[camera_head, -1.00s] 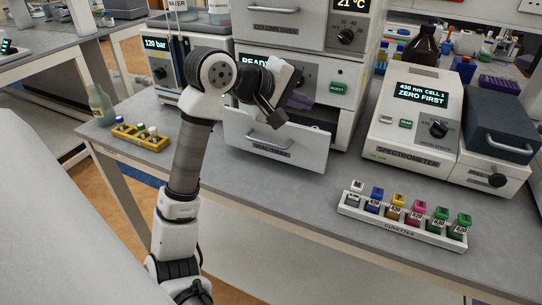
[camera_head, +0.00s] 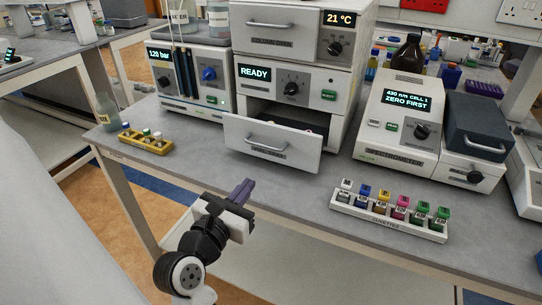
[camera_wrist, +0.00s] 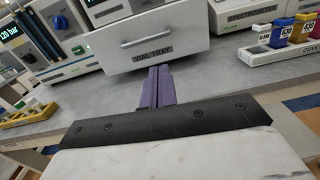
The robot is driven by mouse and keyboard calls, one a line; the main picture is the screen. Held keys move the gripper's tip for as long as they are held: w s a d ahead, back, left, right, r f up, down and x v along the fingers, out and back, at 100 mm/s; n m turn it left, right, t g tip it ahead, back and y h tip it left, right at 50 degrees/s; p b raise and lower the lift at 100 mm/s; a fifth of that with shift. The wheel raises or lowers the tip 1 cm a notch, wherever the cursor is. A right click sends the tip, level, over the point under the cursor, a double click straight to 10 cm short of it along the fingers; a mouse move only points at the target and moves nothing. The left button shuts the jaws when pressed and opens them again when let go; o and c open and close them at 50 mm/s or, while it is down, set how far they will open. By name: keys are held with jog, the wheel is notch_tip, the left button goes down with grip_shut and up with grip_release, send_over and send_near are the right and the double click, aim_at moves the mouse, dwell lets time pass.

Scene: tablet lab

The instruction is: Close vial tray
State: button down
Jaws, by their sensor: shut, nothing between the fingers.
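The vial tray (camera_head: 272,147) is a white drawer front with a metal bar handle, low in the instrument stack. It is pulled out, and the dark opening behind its front shows with a few small items inside. In the wrist view the tray front (camera_wrist: 150,50), labelled VIAL TRAY, is straight ahead with its handle facing me. My gripper (camera_head: 242,190) has purple fingers, which are shut and empty. It is in front of and below the tray, near the bench's front edge, apart from the handle. The fingers also show in the wrist view (camera_wrist: 158,85).
A yellow vial rack (camera_head: 146,144) sits on the bench at left. A white cuvette rack (camera_head: 390,222) with several coloured cuvettes stands at right, before the spectrometer (camera_head: 400,120). The pump unit (camera_head: 190,75) is left of the stack. Bench between the racks is clear.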

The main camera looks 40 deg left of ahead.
aim_at(280, 128)
jog(key=shift+n, duration=0.4)
jog(key=p+x, duration=0.4)
jog(key=x, duration=0.8)
jog(key=shift+w+a+f, duration=0.2)
jog(key=shift+a, duration=0.05)
jog(key=shift+w+a+f+y, duration=0.1)
jog(key=shift+w+y, duration=0.2)
jog(key=shift+w, duration=0.15)
jog(key=shift+a, duration=0.1)
